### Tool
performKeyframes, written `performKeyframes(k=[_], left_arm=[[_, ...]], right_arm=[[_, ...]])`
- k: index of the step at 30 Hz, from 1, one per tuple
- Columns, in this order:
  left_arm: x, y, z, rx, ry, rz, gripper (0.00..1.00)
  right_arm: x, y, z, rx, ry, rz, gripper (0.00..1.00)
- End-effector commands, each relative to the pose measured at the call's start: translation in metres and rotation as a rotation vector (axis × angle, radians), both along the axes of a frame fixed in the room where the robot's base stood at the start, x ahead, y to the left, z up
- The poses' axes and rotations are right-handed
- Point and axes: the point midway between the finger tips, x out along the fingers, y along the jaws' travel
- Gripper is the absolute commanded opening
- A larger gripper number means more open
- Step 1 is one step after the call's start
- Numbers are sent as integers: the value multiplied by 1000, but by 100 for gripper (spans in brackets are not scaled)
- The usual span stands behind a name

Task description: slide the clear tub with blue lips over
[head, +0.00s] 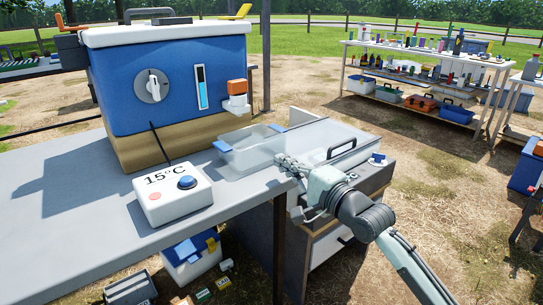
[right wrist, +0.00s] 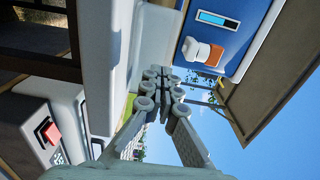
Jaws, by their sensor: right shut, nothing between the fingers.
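The clear tub (head: 250,152) with blue lips stands on the grey counter in the head view, below the cooler's tap. One blue lip (head: 222,147) is at its left end and the other (head: 278,128) at its right. My right gripper (head: 282,160) is shut and empty, close to the tub's near right side; I cannot tell if they touch. In the right wrist view, the shut fingers (right wrist: 163,78) point at a pale, see-through surface, which may be the tub. My left gripper is not in view.
A blue cooler (head: 200,70) with an orange-and-white tap (head: 236,95) stands behind the tub. A white control box (head: 170,193) marked 15°C sits at the left. A clear lid with a black handle (head: 342,148) is at the right. The front counter is mostly clear.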

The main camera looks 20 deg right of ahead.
Motion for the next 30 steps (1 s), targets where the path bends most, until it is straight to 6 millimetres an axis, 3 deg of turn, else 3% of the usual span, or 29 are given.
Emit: performKeyframes(k=[3,9,24,30], left_arm=[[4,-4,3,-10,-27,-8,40],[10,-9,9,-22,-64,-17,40],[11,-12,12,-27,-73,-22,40],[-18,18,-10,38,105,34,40]], right_arm=[[21,7,1,0,-2,0,0],[40,14,0,1,-1,0,0],[46,15,0,1,1,-1,0],[55,18,3,3,1,-1,0]])
